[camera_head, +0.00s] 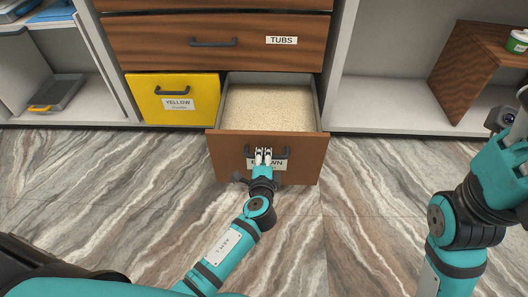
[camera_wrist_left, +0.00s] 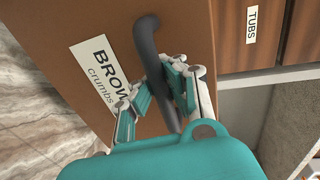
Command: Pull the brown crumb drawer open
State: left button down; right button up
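The brown crumb drawer (camera_head: 227,160) is pulled out from the cabinet, and its inside shows a bed of pale crumbs (camera_head: 268,106). Its front bears a white label and a dark bar handle (camera_head: 284,153). My left gripper (camera_head: 263,155) is at that handle, in front of the label. In the left wrist view the handle (camera_wrist_left: 147,45) runs between the fingers of the left gripper (camera_wrist_left: 166,88), which look closed around it. My right arm is at the right, and its gripper's fingers do not show clearly at the frame edge.
The yellow drawer (camera_head: 147,99) beside it on the left is shut. The wooden TUBS drawer (camera_head: 170,44) above is shut. Open shelves stand on both sides, with a grey tray (camera_head: 58,92) at left. The marble-patterned floor (camera_head: 90,170) in front is clear.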

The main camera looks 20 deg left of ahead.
pick_arm(q)
jog(key=c, duration=1.3)
grip_release()
jog(key=v, duration=1.2)
